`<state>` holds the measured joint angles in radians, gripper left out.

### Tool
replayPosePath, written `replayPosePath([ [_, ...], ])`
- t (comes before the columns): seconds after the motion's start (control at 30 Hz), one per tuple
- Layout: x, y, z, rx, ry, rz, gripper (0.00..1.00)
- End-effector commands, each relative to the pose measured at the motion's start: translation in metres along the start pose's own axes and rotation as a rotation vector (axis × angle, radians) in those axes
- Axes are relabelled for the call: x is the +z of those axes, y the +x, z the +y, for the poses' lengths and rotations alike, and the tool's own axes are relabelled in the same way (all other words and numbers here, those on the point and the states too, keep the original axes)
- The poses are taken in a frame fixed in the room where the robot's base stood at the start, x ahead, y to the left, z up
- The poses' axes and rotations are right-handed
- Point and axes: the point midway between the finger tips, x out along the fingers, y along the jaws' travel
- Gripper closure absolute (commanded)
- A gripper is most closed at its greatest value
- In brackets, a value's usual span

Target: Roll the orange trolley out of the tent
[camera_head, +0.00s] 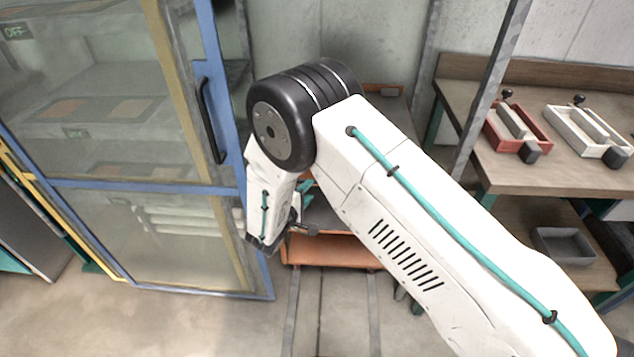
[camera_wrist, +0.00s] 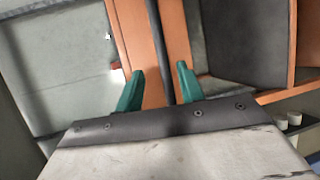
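The orange trolley (camera_head: 335,251) stands beyond my arm, above rails on the floor. My arm hides much of its upper part. In the wrist view, orange uprights (camera_wrist: 137,40) rise close in front of my gripper (camera_wrist: 159,67). A thin dark bar (camera_wrist: 157,35) runs between its two teal fingers. The fingers are apart, with gaps visible on both sides of the bar, so the gripper looks open around it and not clamped. I cannot tell which part the bar is. In the head view, my wrist is beside the trolley and the fingertips are mostly hidden. No tent is clearly recognisable.
A blue-framed glass door (camera_head: 220,120) with a dark handle stands just left of my arm. A grey metal post (camera_head: 488,95) rises at right. Behind it is a wooden bench (camera_head: 500,172) with red and white trays. Floor in front of the trolley (camera_head: 330,325) is clear.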

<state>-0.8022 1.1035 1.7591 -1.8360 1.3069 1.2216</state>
Motion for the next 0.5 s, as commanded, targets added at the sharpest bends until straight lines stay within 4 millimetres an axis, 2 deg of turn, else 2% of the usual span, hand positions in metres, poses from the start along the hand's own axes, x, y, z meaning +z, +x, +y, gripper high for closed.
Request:
replayPosePath([
  [0.13,-0.002,0.013,-0.004,0.002,0.0,0.01,0.62],
  [0.5,-0.002,0.067,-0.004,0.002,-0.001,0.008,0.62],
])
